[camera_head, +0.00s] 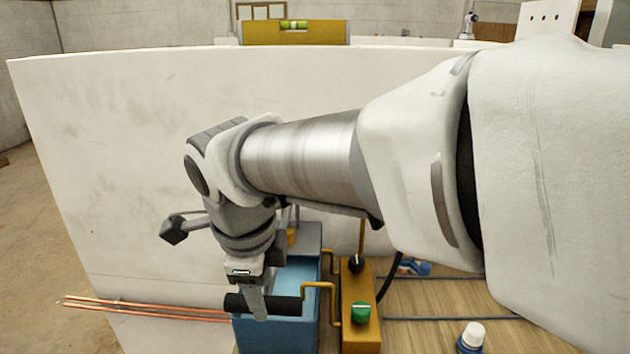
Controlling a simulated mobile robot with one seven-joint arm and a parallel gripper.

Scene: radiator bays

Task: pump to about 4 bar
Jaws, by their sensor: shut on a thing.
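The blue pump tank (278,335) stands on the wooden bench below my arm. A black handle grip (288,305) lies level across the top of the tank. My gripper (257,310) points down and is shut on this black handle. A yellow block (361,335) stands just right of the tank, with a black knob (355,265) and a green knob (361,312) on it. Bent brass-coloured pipes (318,286) run between the tank side and the block. No pressure gauge face can be read. My arm hides part of the pump's back.
A white wall panel (120,150) stands close behind the pump, with a yellow spirit level (295,32) on top. Copper pipes (150,310) stick out to the left. A white-capped bottle (471,337) and a blue item (417,268) are on the bench (440,300).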

